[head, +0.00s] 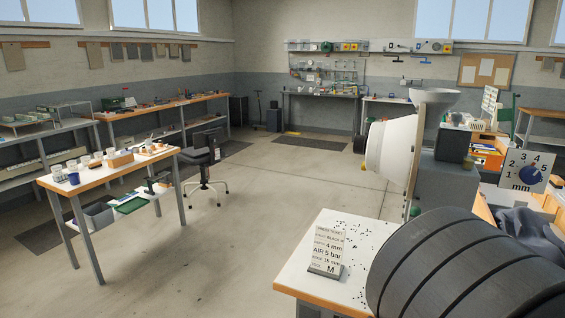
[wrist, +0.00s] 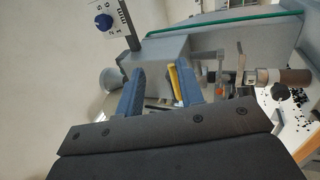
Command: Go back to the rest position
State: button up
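In the wrist view, my gripper (wrist: 157,86) shows two blue fingers standing apart with a clear gap between them. I see nothing held in the gap. A strip of yellow shows beside the right finger; I cannot tell what it belongs to. The grey body of the press (wrist: 165,50) is beyond the fingertips, and it also shows at the right of the head view (head: 441,178). A dial plate with a blue knob (wrist: 104,21) is at the upper left of the wrist view. I cannot make out my fingers in the head view.
The dial plate (head: 528,172) stands at the right of the head view. A press ticket (head: 327,250) stands on the near white-topped bench (head: 312,285), among scattered small black bits. A table with cups (head: 125,165) is at left. The floor between is open.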

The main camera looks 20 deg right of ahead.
jog(key=w, duration=0.3)
jog(key=shift+w+d+r, duration=0.25)
jog(key=shift+w+d, duration=0.05)
jog(key=shift+w, duration=0.1)
jog(key=shift+c, duration=0.4)
